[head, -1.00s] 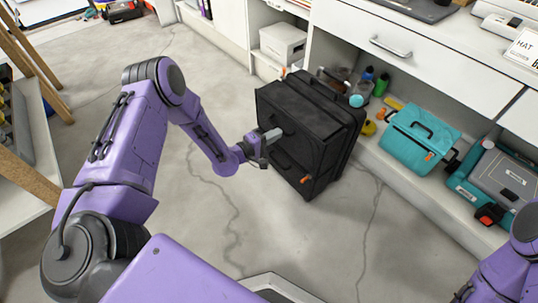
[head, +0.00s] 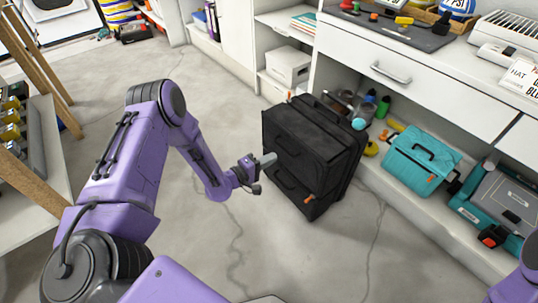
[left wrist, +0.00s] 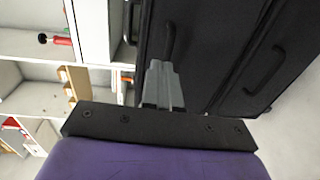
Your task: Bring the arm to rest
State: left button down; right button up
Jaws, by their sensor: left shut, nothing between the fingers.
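My left arm (head: 190,135) reaches in from the left in the head view. Its gripper (head: 268,160) is shut and empty, in front of the left face of a black case (head: 310,150) that stands upright on the floor. In the left wrist view the shut fingers (left wrist: 162,85) point at the case (left wrist: 215,40), close to one of its handles (left wrist: 168,42). I cannot tell whether the fingertips touch the case. Of my right arm only a purple part shows at the lower right edge of the head view; its gripper is out of view.
White shelving (head: 395,80) stands behind and right of the case. Its low shelf holds a teal bag (head: 420,160), a teal and grey toolbox (head: 500,205) and several bottles. A wooden-legged rack (head: 30,150) is at the left. The floor between is clear.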

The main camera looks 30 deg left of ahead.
pick_arm(q)
jog(key=r+p+v, duration=0.1)
jog(key=p+v, duration=0.1)
jog(key=v, duration=0.7)
jog(key=s+d+f+m+g+y, duration=0.1)
jog(key=s+f+m+g+y, duration=0.2)
jog(key=s+f+g+y, duration=0.5)
jog(key=s+d+f+m+g+y, duration=0.1)
jog(key=s+m+g, duration=0.1)
jog(key=s, duration=0.6)
jog(key=s+f+m+g, duration=0.1)
jog(key=s+f+g, duration=0.15)
jog(key=s, duration=0.65)
notch_tip(320, 180, up, 23)
jog(key=m+p, duration=0.1)
jog(key=p, duration=2.1)
jog(key=shift+d, duration=0.5)
